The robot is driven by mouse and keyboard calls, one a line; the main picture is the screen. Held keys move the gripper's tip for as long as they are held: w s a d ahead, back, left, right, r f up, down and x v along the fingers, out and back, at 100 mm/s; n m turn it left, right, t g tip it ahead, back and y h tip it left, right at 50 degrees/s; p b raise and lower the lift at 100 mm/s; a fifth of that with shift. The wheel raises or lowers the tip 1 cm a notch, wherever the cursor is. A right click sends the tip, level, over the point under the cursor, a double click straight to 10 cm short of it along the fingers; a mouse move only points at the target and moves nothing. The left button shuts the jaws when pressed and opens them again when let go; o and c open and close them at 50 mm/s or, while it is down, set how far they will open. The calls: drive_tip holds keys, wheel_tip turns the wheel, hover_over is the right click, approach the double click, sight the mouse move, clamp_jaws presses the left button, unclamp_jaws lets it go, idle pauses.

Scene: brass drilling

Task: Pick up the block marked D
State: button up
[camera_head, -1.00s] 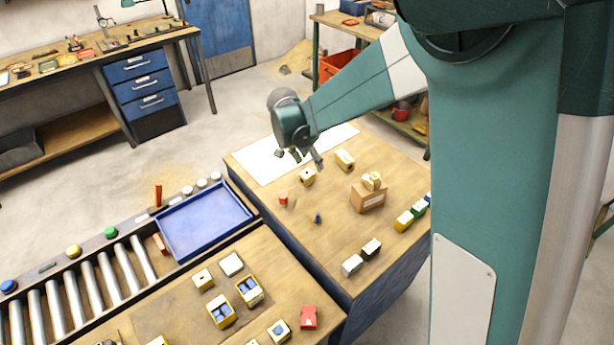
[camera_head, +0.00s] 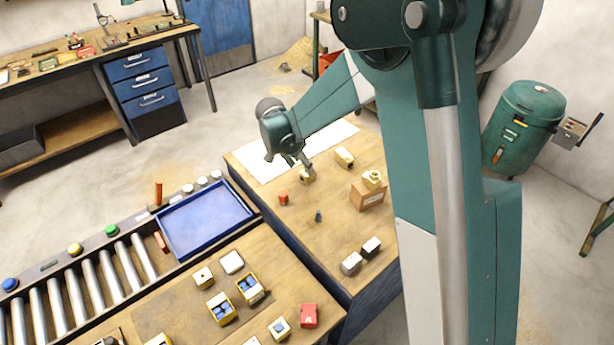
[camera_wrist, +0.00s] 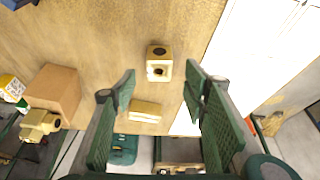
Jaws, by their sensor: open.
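No letter D is readable on any block in these views. My gripper (camera_head: 297,162) is open and empty over the far part of the right table, beside a drilled brass block (camera_head: 307,177). In the wrist view, a brass block (camera_wrist: 159,63) with dark holes lies beyond and between the open fingertips (camera_wrist: 162,82), apart from them. A second brass block (camera_head: 344,158) lies to its right. It also shows in the wrist view (camera_wrist: 145,111), farther down between the fingers. A red block (camera_head: 309,316) on the near table carries a small pale mark I cannot read.
A brown carton (camera_head: 366,196) with a brass piece (camera_head: 372,179) on top stands right of my gripper. A blue tray (camera_head: 205,216) sits left.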

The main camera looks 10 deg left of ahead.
drive_tip(key=shift+w+d+f, duration=0.15)
drive_tip(key=shift+w+f, duration=0.05)
drive_tip(key=shift+f, duration=0.5)
drive_tip(key=shift+x, duration=2.65)
drive_tip(key=shift+d, duration=0.1)
drive_tip(key=shift+r, duration=0.1)
drive_tip(key=c, duration=1.3)
drive_tip(key=shift+c, duration=0.2)
drive_tip(key=shift+r, duration=0.1)
drive_tip(key=shift+r, duration=4.9)
